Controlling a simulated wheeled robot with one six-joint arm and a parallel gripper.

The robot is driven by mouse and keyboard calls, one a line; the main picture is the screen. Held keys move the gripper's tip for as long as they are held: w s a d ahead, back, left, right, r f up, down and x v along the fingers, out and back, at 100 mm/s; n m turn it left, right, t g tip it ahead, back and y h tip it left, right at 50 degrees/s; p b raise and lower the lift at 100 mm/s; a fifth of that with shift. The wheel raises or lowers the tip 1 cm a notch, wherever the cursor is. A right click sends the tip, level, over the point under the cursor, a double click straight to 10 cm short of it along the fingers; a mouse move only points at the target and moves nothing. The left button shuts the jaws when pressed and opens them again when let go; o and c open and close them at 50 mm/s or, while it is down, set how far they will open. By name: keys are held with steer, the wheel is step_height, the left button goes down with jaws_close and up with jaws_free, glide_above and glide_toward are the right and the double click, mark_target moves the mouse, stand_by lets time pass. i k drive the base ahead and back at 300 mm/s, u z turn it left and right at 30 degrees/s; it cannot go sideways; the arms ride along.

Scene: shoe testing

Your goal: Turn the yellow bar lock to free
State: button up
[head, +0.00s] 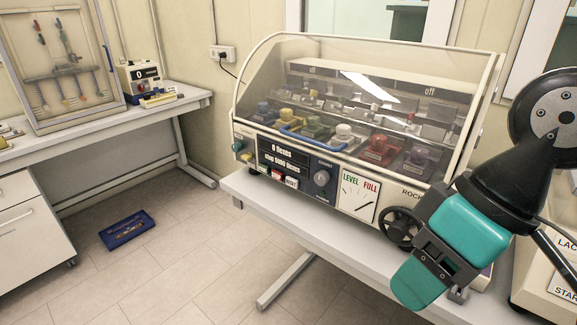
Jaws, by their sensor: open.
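The testing machine (243,157) stands on a white table, under a clear slanted cover that looks closed. Inside is a row of coloured fittings on bars. A small yellow fitting (286,116) sits towards the left of the row, between blue and green ones. I cannot tell whether it is the yellow bar lock, or how any lock is turned. My gripper (437,259), with teal pads, is open and seems empty. It hangs at the lower right, in front of the machine's right end, away from the yellow fitting. It hides part of the table there.
A blue handle (312,139) runs along the cover's front edge. A black handwheel (401,227) sits at the machine's front right. Another device (552,280) stands at the right edge. A blue tray (126,230) lies on the floor.

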mark_target(248, 156)
steer(key=u, duration=2.1)
steer(key=i, duration=3.15)
steer(key=z, duration=2.45)
